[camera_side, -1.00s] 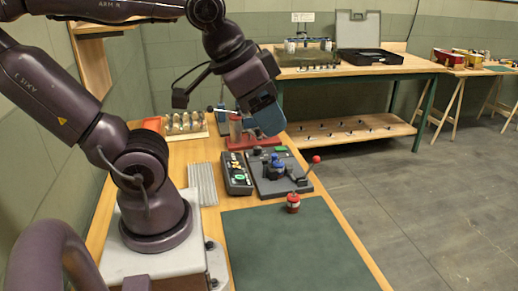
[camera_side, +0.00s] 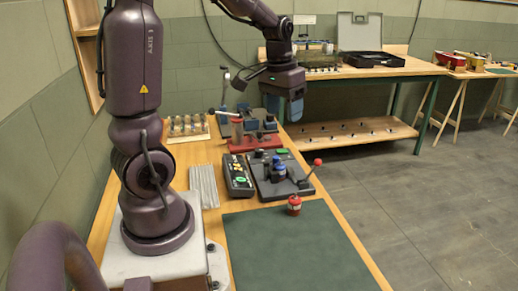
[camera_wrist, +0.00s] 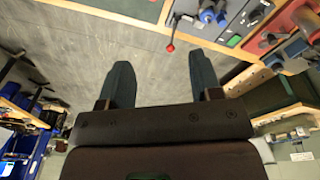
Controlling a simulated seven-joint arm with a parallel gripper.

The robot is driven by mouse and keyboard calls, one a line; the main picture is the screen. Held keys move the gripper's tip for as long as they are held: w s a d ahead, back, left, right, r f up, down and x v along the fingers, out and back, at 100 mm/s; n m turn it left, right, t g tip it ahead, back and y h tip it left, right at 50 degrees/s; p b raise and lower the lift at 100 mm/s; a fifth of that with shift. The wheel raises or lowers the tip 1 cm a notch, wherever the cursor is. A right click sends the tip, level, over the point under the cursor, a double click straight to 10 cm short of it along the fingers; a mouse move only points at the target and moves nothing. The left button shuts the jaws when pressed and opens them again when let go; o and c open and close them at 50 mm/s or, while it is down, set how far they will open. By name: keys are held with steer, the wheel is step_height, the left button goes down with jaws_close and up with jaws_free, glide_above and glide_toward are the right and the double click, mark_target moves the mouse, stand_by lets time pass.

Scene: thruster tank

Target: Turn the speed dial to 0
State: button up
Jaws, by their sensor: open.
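I cannot make out a speed dial for certain in either view. A glass tank (camera_side: 318,62) with small blue-and-white parts stands on the far green-legged bench, too small to read. My gripper (camera_side: 283,106) is high, past the far end of the near bench and in front of the far bench. In the wrist view my gripper (camera_wrist: 160,62) is open, its two dark fingers wide apart with only grey floor between them. Nothing is held.
A black case (camera_side: 372,58) sits beside the tank. The green mat (camera_side: 290,250) is mostly clear.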

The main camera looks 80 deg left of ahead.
steer(key=a+f+n+g, duration=0.1)
steer(key=a+f, duration=0.4)
steer(key=a, duration=0.4)
steer(key=m, duration=0.4)
glide_toward(259, 150)
step_height(259, 150, down, 9)
steer(key=shift+w+f, duration=0.1)
steer(key=c, duration=0.9)
